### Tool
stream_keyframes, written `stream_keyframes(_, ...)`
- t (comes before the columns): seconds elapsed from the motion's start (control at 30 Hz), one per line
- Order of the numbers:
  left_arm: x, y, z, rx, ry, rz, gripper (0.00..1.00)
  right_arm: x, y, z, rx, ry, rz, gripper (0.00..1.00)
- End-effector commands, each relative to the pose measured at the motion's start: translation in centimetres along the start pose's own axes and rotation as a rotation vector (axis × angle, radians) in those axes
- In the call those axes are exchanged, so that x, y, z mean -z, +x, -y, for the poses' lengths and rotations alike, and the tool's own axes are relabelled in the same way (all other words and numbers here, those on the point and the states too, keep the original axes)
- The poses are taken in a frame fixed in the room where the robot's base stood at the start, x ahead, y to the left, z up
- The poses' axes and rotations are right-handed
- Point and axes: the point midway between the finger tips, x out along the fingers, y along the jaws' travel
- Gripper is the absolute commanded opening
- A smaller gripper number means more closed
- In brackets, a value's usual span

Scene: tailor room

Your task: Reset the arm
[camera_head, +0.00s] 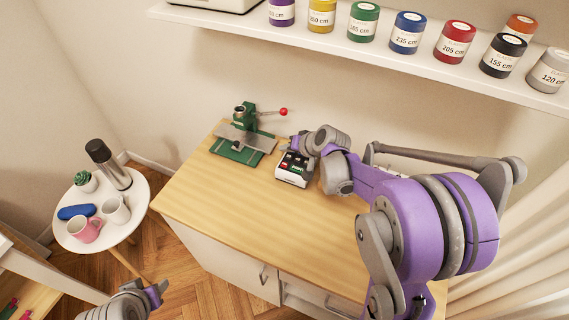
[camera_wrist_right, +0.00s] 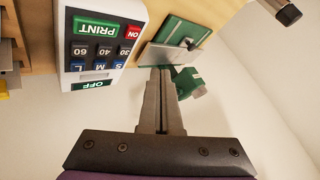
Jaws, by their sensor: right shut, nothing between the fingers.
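My right arm reaches in from the right of the head view, over the wooden cabinet top (camera_head: 240,210). My right gripper (camera_head: 290,142) is at its end, beside a small white keypad device (camera_head: 291,178). In the right wrist view the right gripper (camera_wrist_right: 160,72) has its fingers together with nothing between them. The device's panel (camera_wrist_right: 98,40) there shows PRINT, ON, OFF and number buttons, left of the fingers. My left gripper (camera_head: 152,290) shows only partly at the bottom left of the head view, away from the cabinet; its finger gap is unclear.
A green press with a red-knobbed lever (camera_head: 242,135) stands just left of the right gripper. A shelf (camera_head: 400,65) with several labelled spools hangs above. A round white table (camera_head: 75,235) holds mugs, a flask and a plant. The cabinet top's front left is clear.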

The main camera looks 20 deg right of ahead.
Motion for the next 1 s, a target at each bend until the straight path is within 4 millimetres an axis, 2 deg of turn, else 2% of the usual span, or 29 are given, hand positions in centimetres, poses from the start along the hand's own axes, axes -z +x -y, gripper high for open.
stream_keyframes(0.3,0.0,0.0,0.0,0.0,0.0,0.0,0.5,-0.1,-0.2,0.2,-0.001,-0.004,0.002,0.0)
stream_keyframes(0.47,0.0,0.0,0.0,0.0,0.0,0.0,0.5,-2.3,-2.3,1.8,-0.027,-0.057,0.032,0.0)
stream_keyframes(0.6,0.0,0.0,0.0,0.0,0.0,0.0,0.5,-6.2,-6.0,3.6,-0.075,-0.151,0.08,0.0)
stream_keyframes(0.73,0.0,0.0,0.0,0.0,0.0,0.0,0.5,-10.2,-9.5,4.3,-0.126,-0.247,0.121,0.0)
stream_keyframes(0.87,0.0,0.0,0.0,0.0,0.0,0.0,0.5,-14.3,-12.7,4.0,-0.177,-0.343,0.155,0.0)
stream_keyframes(1.0,0.0,0.0,0.0,0.0,0.0,0.0,0.5,-18.0,-15.4,3.0,-0.229,-0.437,0.18,0.0)
